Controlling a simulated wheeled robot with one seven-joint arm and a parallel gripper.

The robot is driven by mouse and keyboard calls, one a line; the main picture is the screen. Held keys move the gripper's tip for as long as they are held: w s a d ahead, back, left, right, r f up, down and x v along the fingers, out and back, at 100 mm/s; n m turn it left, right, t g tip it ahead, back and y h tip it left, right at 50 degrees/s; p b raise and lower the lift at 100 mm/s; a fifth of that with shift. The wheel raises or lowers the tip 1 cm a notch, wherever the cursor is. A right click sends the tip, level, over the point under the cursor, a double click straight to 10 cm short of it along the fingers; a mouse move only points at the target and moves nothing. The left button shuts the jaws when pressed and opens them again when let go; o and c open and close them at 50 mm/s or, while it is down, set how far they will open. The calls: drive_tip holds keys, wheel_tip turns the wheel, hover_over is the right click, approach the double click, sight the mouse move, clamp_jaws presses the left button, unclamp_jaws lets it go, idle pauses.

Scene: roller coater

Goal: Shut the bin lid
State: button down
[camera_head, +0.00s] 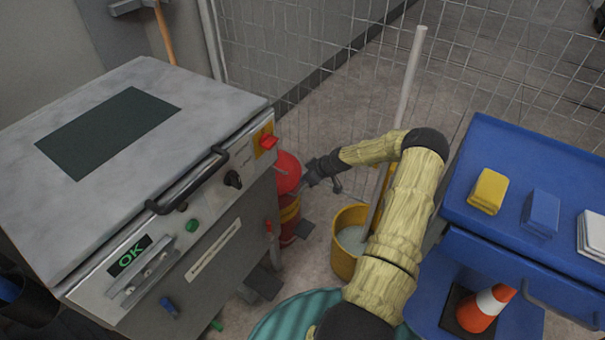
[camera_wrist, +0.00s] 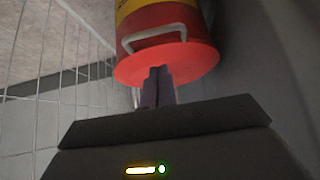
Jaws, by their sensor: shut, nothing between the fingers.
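The bin (camera_head: 290,213) is a red cylinder with a yellow band, standing on the floor to the right of the grey machine. Its round red lid (camera_head: 287,170) shows above the body and looks raised and tilted; its exact angle is hard to tell. My gripper (camera_head: 309,181) is shut and empty, just to the right of the lid. In the wrist view the closed fingertips (camera_wrist: 158,73) overlap the red disc of the lid (camera_wrist: 195,66); whether they touch it I cannot tell. The bin's yellow label (camera_wrist: 135,8) and a pale handle (camera_wrist: 152,37) show there too.
The grey machine (camera_head: 210,105) with a black handle stands close on the left. A yellow bucket (camera_head: 343,262) with a pole is near my arm. A blue cart (camera_head: 510,255) with cloths stands on the right. Wire fence (camera_head: 490,70) closes the back.

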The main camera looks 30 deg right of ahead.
drive_tip(key=shift+a, duration=0.15)
idle(0.3)
drive_tip(key=p+v, duration=0.3)
drive_tip(key=v, duration=1.4)
drive_tip(key=shift+s+p, duration=0.2)
drive_tip(key=shift+p, duration=0.1)
drive_tip(key=shift+r, duration=0.15)
wheel_tip(320, 180, up, 10)
drive_tip(key=p, duration=1)
